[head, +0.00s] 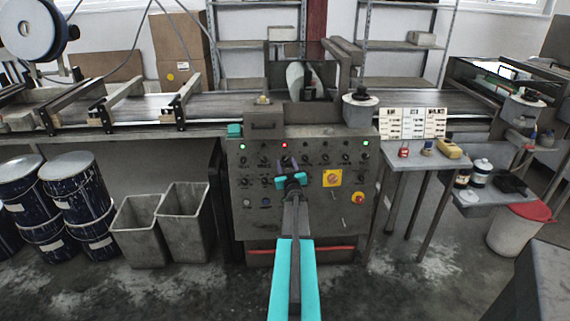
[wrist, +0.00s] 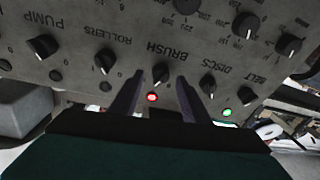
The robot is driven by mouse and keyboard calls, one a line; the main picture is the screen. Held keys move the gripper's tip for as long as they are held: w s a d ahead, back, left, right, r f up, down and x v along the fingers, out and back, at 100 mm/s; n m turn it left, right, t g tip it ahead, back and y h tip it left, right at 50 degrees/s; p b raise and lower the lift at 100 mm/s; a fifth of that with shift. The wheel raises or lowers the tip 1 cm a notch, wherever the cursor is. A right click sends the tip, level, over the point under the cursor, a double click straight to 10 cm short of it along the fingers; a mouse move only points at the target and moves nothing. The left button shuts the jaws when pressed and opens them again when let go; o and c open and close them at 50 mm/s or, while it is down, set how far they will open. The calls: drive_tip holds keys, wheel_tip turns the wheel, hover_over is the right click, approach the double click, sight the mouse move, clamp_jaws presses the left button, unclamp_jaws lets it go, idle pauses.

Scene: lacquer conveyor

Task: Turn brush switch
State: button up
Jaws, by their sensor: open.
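The grey control panel (head: 320,215) faces me in the middle of the head view. In the wrist view, the brush switch (wrist: 160,72), a black knob with a white pointer mark, sits by the label BRUSH (wrist: 167,50). My gripper (wrist: 157,88) is open, its two dark fingers on either side of the line to this knob. I cannot tell whether the fingertips touch the panel. A red lamp (wrist: 152,97) glows between the fingers. In the head view my gripper (head: 289,166) is in front of the panel's upper part and hides some of its knobs.
Neighbouring knobs are close: the rollers knob (wrist: 105,61) to the left and the discs knob (wrist: 208,86) to the right. A red and yellow emergency button (head: 357,198) is lower right on the panel. A small side table (head: 400,160) stands to the right.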

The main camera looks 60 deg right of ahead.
drive_tip(key=shift+w+d, duration=0.4)
drive_tip(key=shift+d, duration=0.05)
drive_tip(key=shift+c, duration=0.3)
